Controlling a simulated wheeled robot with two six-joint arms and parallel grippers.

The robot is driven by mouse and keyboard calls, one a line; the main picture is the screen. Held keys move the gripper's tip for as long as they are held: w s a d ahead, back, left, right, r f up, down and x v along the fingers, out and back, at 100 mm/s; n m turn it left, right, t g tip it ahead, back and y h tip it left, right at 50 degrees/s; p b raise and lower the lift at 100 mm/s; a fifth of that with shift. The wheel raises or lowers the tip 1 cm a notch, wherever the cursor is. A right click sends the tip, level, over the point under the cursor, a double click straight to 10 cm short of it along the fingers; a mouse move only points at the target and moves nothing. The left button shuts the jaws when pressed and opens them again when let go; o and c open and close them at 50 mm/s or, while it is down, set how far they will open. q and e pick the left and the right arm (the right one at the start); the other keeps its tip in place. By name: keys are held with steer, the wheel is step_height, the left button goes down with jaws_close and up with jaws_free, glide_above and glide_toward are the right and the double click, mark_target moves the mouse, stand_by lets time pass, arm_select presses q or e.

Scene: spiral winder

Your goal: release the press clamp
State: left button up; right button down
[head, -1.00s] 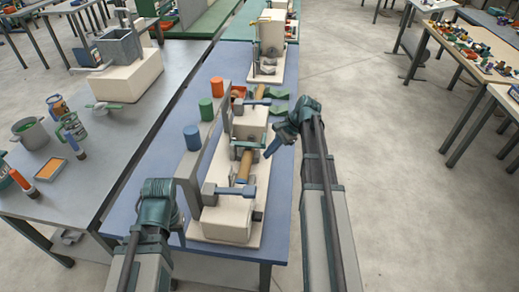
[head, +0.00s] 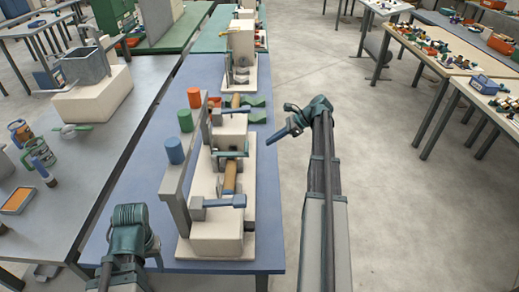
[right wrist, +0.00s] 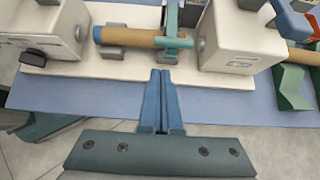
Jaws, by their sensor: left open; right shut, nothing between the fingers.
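The winder stands on a cream base (head: 216,252) on the blue table. A brown tube (head: 230,178) runs between its two cream blocks; the tube also shows in the right wrist view (right wrist: 128,37). A green clamp piece (head: 231,153) crosses the tube near the far block; in the right wrist view the green clamp (right wrist: 172,22) stands up beside a crossbar over the tube. My right gripper (head: 270,140) is shut and empty, right of the winder and apart from it. In the right wrist view its blue fingers (right wrist: 161,76) point toward the clamp. My left gripper (head: 157,259) is open near the table's front left, its fingers mostly hidden.
Open floor is on the right.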

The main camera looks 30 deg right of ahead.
steer(key=b+x, duration=0.6)
steer(key=x, duration=0.3)
steer(key=shift+a+f, duration=0.2)
steer(key=shift+w+r, duration=0.1)
